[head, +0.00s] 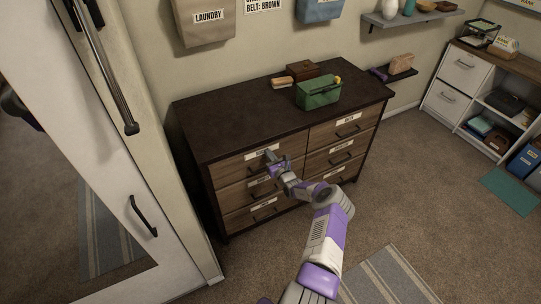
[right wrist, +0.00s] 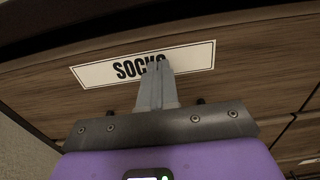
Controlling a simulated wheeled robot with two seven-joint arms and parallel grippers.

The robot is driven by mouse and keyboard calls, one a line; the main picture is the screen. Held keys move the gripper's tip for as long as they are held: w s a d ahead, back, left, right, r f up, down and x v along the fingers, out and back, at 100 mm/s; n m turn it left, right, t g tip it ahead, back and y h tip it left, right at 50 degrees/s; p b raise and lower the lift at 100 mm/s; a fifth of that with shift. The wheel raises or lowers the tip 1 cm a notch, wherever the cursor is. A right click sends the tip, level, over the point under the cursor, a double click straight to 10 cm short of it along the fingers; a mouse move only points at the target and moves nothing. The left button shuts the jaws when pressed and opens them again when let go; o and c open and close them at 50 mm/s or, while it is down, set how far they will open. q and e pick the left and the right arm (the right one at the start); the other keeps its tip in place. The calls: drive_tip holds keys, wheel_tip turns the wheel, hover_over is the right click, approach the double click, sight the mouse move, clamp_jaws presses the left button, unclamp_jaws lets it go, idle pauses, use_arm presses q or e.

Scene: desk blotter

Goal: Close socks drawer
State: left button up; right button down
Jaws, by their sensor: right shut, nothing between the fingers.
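The socks drawer (head: 232,167) is the top left drawer of a dark-topped wooden dresser (head: 230,118). Its white label reading "SOCKS" (right wrist: 100,72) fills the upper middle of the right wrist view. The drawer front looks flush or nearly flush with the dresser; a small gap cannot be ruled out. My right gripper (head: 268,154) is shut and empty. Its fingertips (right wrist: 158,66) are at the label, covering its last letters, touching or very close to the front. The drawer's handle is mostly hidden behind the gripper. My left gripper is not in view.
A green box (head: 318,94), a brown wooden box (head: 302,69) and a brush-like item (head: 282,82) stand on the dresser top. A white mirrored door (head: 165,255) is close on the left. Carpet (head: 430,190) is open to the right, with a striped rug (head: 385,280) in front.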

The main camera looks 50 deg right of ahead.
drive_tip(key=p+v, duration=0.6)
drive_tip(key=v, duration=0.8)
drive_tip(key=w+a+f+n+g+y, duration=0.1)
drive_tip(key=w+a+n+g+y, duration=0.15)
drive_tip(key=a+n+y, duration=0.85)
drive_tip(key=w+a+f+n+g+y, duration=0.15)
drive_tip(key=w+a+y, duration=0.25)
drive_tip(key=a, duration=1.5)
drive_tip(key=s+a+n+g+y, duration=0.1)
drive_tip(key=s+a+n+g, duration=0.2)
drive_tip(key=a, duration=0.3)
drive_tip(key=s+a+n+g+y, duration=0.1)
drive_tip(key=s+a+n+g, duration=0.1)
drive_tip(key=a+n+g, duration=0.3)
drive_tip(key=s+a+r+n+g+h, duration=0.1)
drive_tip(key=s+a+n+g+h, duration=0.1)
drive_tip(key=s+n, duration=0.5)
drive_tip(key=s+a+r+n+g+h, duration=0.1)
drive_tip(key=s+a+n+g+h, duration=0.1)
drive_tip(key=s+a+n, duration=0.5)
drive_tip(key=s+n+h, duration=0.1)
drive_tip(key=n, duration=0.2)
drive_tip(key=shift+a+r+h, duration=0.2)
drive_tip(key=shift+h, duration=0.2)
